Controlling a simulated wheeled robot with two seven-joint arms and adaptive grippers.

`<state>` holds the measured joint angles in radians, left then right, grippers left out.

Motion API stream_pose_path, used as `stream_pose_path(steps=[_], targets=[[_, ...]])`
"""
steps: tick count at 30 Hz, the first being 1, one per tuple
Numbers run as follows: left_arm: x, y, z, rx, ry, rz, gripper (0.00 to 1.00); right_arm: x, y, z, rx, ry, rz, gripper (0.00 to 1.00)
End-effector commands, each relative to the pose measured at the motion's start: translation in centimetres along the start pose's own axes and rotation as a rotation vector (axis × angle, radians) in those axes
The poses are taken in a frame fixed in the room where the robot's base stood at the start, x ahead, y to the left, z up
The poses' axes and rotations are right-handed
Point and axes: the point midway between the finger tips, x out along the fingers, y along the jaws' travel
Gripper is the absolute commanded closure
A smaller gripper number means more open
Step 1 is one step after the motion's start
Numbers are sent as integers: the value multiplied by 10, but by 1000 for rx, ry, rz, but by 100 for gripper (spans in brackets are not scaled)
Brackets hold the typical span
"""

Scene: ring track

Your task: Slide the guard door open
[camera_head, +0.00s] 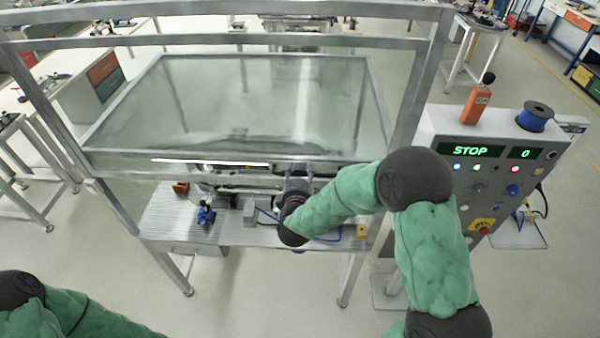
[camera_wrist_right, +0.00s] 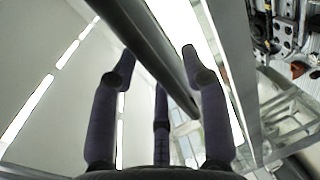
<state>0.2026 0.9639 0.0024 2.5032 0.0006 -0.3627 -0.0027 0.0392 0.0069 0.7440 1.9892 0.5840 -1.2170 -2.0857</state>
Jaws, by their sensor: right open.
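The guard door (camera_head: 250,95) is a clear, metal-framed panel over the machine's work table in the head view. It appears lowered, with its bottom edge just above the table's fixtures. My right gripper (camera_head: 296,172) is at the lower edge of the door, right of its middle. In the right wrist view the gripper (camera_wrist_right: 159,56) is open, and a dark bar (camera_wrist_right: 155,45) runs diagonally between its spread fingers. The bar looks like part of the door's lower edge or handle; contact with the fingers cannot be told. My left arm shows at bottom left, its gripper out of frame.
A control box (camera_head: 490,155) reading STOP and 0 stands right of the machine, with an orange bottle (camera_head: 476,104) and a blue spool (camera_head: 535,116) on top. The metal frame posts flank the door. Small fixtures sit on the table (camera_head: 165,222). Floor in front is clear.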

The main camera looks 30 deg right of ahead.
Motion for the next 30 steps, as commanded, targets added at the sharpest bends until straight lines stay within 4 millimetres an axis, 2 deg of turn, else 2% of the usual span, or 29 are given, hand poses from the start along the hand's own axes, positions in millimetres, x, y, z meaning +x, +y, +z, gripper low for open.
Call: stream_pose_path(steps=[5, 12, 18, 24, 30], targets=[[0, 0, 0, 0, 0, 0, 60, -23, 0, -1, 0, 3, 0, 54], [0, 0, 0, 0, 0, 0, 60, -72, 1, -2, 1, 5, 2, 54], [0, 0, 0, 0, 0, 0, 60, -102, 0, -2, 0, 5, 1, 54], [0, 0, 0, 0, 0, 0, 60, -115, 0, 0, 1, 1, 2, 54], [0, 0, 0, 0, 0, 0, 60, -117, 0, 0, 1, 0, 1, 54]])
